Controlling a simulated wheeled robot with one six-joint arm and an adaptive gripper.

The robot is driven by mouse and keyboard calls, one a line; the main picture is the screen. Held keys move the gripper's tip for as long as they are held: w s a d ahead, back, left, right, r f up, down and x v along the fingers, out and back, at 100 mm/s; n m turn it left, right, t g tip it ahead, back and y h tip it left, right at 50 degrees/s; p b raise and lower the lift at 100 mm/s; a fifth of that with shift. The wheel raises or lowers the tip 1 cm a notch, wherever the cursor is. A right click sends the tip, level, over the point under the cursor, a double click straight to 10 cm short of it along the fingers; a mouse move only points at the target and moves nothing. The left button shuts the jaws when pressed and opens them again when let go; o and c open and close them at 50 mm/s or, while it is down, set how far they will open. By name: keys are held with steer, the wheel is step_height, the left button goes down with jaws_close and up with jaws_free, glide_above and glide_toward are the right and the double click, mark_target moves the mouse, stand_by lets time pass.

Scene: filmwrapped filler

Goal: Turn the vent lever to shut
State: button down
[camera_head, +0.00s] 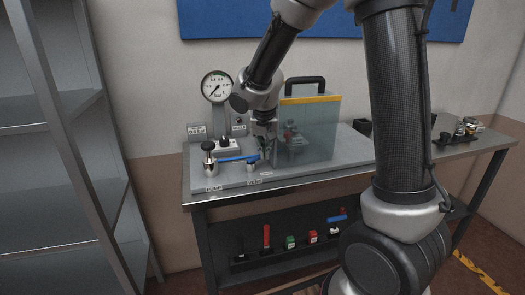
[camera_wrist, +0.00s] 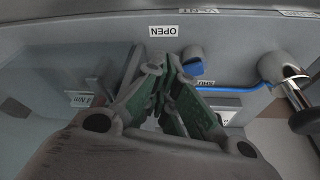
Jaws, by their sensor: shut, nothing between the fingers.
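The vent post (camera_head: 250,165) has a blue top and stands near the front edge of the grey base plate; in the wrist view its blue cap (camera_wrist: 191,68) lies just right of my fingertips. A blue bar (camera_head: 236,158) runs from beside this post leftwards to the pump; it also shows in the wrist view (camera_wrist: 235,88). I cannot tell whether the bar joins the vent post. My gripper (camera_head: 265,157) points down, shut and empty, close to the right of the post. In the wrist view my fingers (camera_wrist: 166,65) partly cover the SHUT label (camera_wrist: 205,83). The OPEN label (camera_wrist: 163,31) is clear.
The pump (camera_head: 209,160) with its black knob stands left of the vent. A pressure gauge (camera_head: 217,86) rises behind. A clear box (camera_head: 310,130) with a yellow band and black handle stands right of my gripper. A shelf (camera_head: 60,150) is at far left.

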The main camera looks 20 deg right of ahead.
steer(key=shift+w+d, duration=0.2)
steer(key=shift+w, duration=0.1)
steer(key=shift+w+d, duration=0.1)
steer(key=shift+w, duration=0.05)
stand_by(0.3)
stand_by(0.3)
